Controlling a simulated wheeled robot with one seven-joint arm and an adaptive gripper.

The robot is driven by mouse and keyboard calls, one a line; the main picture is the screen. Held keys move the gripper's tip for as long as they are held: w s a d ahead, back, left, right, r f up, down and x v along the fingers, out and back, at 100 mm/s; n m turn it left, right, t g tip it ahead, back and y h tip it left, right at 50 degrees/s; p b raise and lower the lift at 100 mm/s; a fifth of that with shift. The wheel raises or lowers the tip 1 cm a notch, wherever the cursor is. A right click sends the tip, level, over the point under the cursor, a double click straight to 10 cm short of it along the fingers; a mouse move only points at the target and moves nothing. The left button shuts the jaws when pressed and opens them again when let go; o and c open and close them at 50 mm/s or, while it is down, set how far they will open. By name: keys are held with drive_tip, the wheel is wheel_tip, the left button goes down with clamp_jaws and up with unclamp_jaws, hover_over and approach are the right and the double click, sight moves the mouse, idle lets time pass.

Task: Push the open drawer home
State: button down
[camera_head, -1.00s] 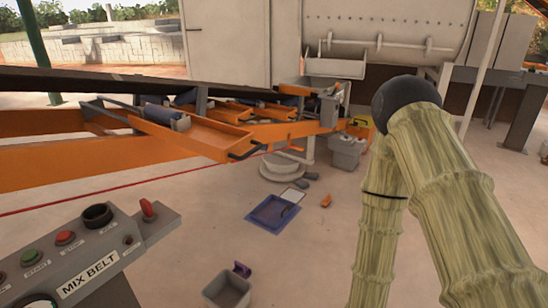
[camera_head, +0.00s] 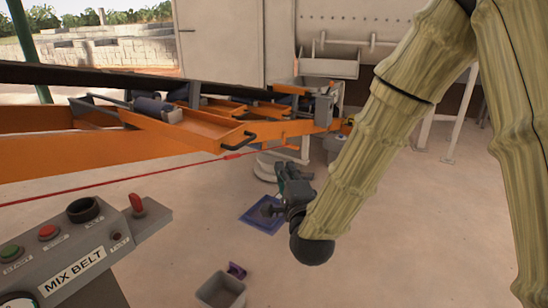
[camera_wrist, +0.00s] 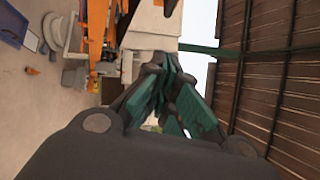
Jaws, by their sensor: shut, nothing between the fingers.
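The open drawer (camera_head: 195,127) is an orange tray under the conveyor in the head view. It sticks out of the orange frame, with a dark handle (camera_head: 238,143) on its near right end. My gripper (camera_head: 281,168) is right of and below the handle in the picture, apart from it. Its dark fingers with green pads are closed together and empty; they also show in the wrist view (camera_wrist: 160,72). The drawer cannot be made out clearly in the wrist view.
A control panel (camera_head: 72,270) labelled MIX BELT stands at the lower left. A red cord (camera_head: 130,180) runs along the conveyor's front. A blue tray (camera_head: 256,222) and a grey bin (camera_head: 221,292) lie on the floor. The floor at centre right is clear.

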drive_tip(key=w+a+r+p, duration=0.2)
drive_tip(key=w+a+p, duration=0.2)
drive_tip(key=w, duration=0.7)
drive_tip(key=shift+w+a+p, duration=0.2)
drive_tip(key=shift+w+p, duration=0.2)
drive_tip(key=shift+p, duration=0.1)
